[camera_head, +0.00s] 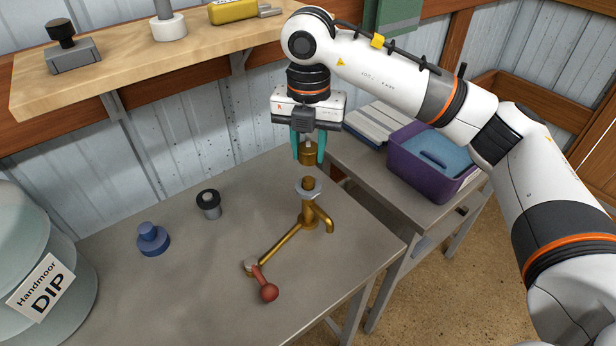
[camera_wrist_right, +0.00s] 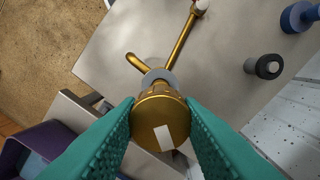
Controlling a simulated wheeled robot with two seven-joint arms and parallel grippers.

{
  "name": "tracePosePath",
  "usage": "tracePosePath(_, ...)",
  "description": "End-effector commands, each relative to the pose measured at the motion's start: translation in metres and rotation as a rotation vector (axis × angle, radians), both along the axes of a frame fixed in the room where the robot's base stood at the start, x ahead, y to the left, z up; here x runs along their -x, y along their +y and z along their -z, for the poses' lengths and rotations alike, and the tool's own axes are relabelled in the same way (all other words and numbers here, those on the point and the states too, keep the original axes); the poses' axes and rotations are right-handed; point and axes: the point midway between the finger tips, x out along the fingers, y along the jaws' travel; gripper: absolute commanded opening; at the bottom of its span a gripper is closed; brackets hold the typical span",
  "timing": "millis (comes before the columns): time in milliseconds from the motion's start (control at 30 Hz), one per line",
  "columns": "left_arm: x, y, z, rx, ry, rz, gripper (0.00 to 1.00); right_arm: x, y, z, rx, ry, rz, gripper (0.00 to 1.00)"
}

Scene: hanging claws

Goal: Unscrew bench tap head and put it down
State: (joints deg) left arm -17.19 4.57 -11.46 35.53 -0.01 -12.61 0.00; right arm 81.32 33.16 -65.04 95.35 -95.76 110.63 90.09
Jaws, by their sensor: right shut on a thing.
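The brass bench tap (camera_head: 308,210) stands upright on the grey bench, with a grey collar (camera_head: 308,187) around its top, a curved spout and a long brass side arm. My right gripper (camera_head: 308,156) is above the tap, pointing down, its teal fingers shut on the brass tap head (camera_head: 307,153). In the head view a small gap shows between the tap head and the tap body below. In the right wrist view the tap head (camera_wrist_right: 160,115) sits between both fingers, a white mark on its top, hiding part of the collar (camera_wrist_right: 158,76). My left gripper is not in view.
A red-knobbed lever (camera_head: 267,290) is at the arm's end. A blue knobbed piece (camera_head: 152,240) and a black-and-grey cylinder (camera_head: 208,204) stand on the bench (camera_head: 200,290). A dip container (camera_head: 70,270) stands left, a purple bin (camera_head: 415,170) right. The bench's front left is clear.

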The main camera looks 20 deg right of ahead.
Motion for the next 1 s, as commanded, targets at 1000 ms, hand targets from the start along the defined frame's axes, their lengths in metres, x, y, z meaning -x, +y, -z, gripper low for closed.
tracePosePath(1000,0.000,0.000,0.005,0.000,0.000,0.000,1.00,0.027,0.008,0.001,0.000,0.000,0.106,0.00)
